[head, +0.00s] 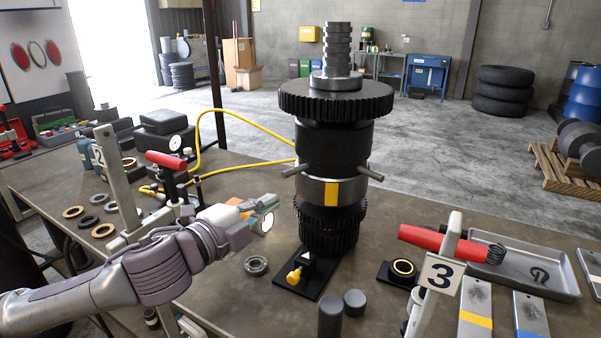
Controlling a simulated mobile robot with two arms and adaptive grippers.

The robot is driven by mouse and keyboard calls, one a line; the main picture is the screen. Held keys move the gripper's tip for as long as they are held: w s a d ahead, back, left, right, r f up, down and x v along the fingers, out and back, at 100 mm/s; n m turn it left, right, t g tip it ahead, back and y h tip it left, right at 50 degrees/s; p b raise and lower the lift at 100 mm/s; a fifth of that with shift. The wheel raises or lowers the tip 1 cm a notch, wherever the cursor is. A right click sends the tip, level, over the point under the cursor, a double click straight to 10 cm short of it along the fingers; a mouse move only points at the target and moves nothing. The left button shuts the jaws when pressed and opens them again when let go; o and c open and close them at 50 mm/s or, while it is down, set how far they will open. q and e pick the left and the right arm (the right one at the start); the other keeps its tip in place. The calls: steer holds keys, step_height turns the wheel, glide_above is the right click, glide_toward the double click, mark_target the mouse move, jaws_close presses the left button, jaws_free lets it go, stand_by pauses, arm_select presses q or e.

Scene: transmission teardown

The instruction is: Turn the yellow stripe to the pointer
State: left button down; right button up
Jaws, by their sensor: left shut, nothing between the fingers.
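A dark gear stack stands upright on the bench, with a silver collar (312,188) around its middle. The yellow stripe (331,192) is on the collar's front face. Two grey rods (369,173) stick out from the collar, one on each side. A small white triangle, which looks like the pointer (307,256), sits on a black base plate (312,277) below. The stripe is to the right of the pointer in the picture. My left gripper (268,212) is shut and empty, left of the stack and apart from the collar. My right gripper is not in view.
A yellow knob (294,276) stands on the base plate. A yellow hose (250,166) runs behind the stack. A red-handled stand (440,250) marked 3 and a grey tray (525,272) are on the right. Dark cylinders (331,315) stand in front. Several loose rings lie at the left.

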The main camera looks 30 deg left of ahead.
arm_select(q)
steer(key=w+a+p, duration=0.1)
steer(key=w+p, duration=0.5)
steer(key=w, duration=0.4)
steer(key=shift+w+a+f, duration=0.35)
steer(key=shift+a, duration=0.05)
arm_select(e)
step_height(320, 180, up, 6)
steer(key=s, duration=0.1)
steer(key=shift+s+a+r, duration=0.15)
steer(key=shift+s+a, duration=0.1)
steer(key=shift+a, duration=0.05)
